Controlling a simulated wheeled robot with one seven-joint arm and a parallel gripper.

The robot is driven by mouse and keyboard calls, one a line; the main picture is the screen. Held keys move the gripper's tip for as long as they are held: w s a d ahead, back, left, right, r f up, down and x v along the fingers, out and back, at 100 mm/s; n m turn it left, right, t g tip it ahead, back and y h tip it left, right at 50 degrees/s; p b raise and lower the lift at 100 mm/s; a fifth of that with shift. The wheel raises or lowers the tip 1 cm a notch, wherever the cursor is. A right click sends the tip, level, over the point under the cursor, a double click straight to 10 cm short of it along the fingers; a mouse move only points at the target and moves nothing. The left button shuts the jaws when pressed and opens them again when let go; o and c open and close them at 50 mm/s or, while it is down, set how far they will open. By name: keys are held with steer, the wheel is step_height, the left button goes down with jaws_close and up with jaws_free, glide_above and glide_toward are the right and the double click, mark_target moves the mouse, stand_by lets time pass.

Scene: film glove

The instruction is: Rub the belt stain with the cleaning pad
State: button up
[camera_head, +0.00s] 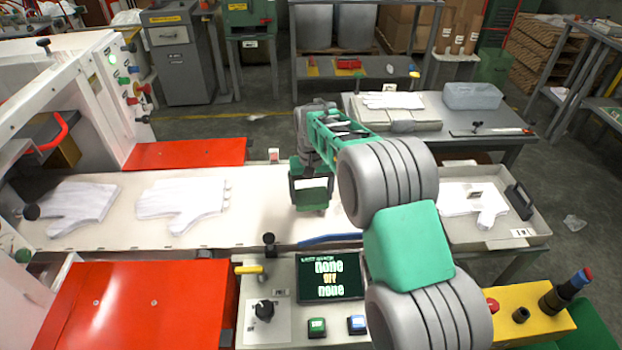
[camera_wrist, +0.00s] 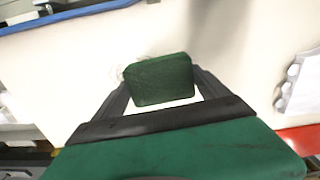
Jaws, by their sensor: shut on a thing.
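My gripper (camera_wrist: 161,94) is shut on the green cleaning pad (camera_wrist: 160,78), which sits between the two dark fingers in the wrist view. In the head view my gripper (camera_head: 311,206) points down over the middle of the pale belt (camera_head: 250,212). The belt fills most of the wrist view behind the pad. A faint greyish mark (camera_wrist: 122,74) shows on the belt at the pad's left edge; most of any stain there is hidden by the pad. I cannot tell whether the pad touches the belt.
Two white gloves (camera_head: 80,205) (camera_head: 180,203) lie on the belt at left. Red covers (camera_head: 185,153) (camera_head: 137,305) flank it. A control panel with a screen (camera_head: 330,277) stands in front. A tray (camera_head: 527,232) with a glove is at right; a table (camera_head: 462,150) stands behind.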

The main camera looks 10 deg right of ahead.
steer(key=shift+r+p, duration=1.2)
steer(key=shift+r, duration=1)
